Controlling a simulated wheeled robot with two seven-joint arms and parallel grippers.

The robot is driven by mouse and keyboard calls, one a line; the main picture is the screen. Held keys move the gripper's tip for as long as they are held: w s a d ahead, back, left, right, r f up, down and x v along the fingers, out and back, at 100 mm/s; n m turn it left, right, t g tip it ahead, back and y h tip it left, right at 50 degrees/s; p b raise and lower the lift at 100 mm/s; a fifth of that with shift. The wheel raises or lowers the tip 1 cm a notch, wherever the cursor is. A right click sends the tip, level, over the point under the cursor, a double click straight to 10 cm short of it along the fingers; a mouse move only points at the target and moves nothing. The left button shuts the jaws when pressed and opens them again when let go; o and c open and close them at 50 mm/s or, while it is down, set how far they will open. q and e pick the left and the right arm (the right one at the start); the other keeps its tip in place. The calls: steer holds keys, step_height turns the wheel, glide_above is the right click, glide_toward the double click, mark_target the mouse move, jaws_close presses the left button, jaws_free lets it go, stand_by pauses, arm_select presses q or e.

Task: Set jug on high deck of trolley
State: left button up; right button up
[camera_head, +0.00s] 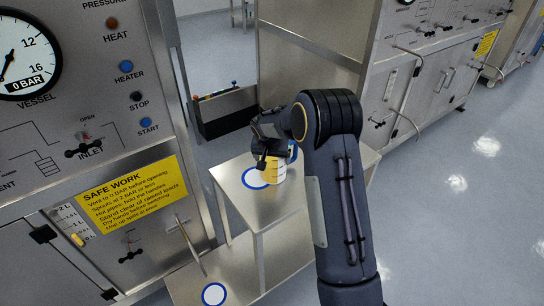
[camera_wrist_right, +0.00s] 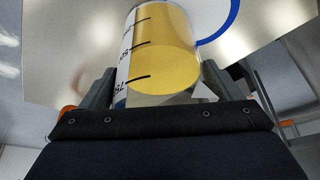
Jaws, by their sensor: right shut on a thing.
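The jug (camera_head: 274,172) is a clear measuring vessel with yellow liquid and black marks. My right gripper (camera_head: 268,153) is shut on it, with a finger on each side of the jug (camera_wrist_right: 160,55) in the wrist view. The jug looks upright over the high deck (camera_head: 238,196) of the metal trolley, overlapping the right side of a blue-ringed white disc (camera_head: 254,180). I cannot tell whether its base touches the deck. My gripper and forearm hide its upper part and the deck's right side. My left gripper is out of view.
The trolley's low deck (camera_head: 245,277) bears another blue-ringed disc (camera_head: 213,294). A control panel with a gauge (camera_head: 25,55) and yellow safety sign (camera_head: 130,190) stands close on the left. Steel cabinets (camera_head: 430,80) stand behind at right. Floor at right is clear.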

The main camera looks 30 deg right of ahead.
steer(key=o, duration=0.9)
steer(key=shift+f, duration=0.15)
steer(key=o, duration=0.3)
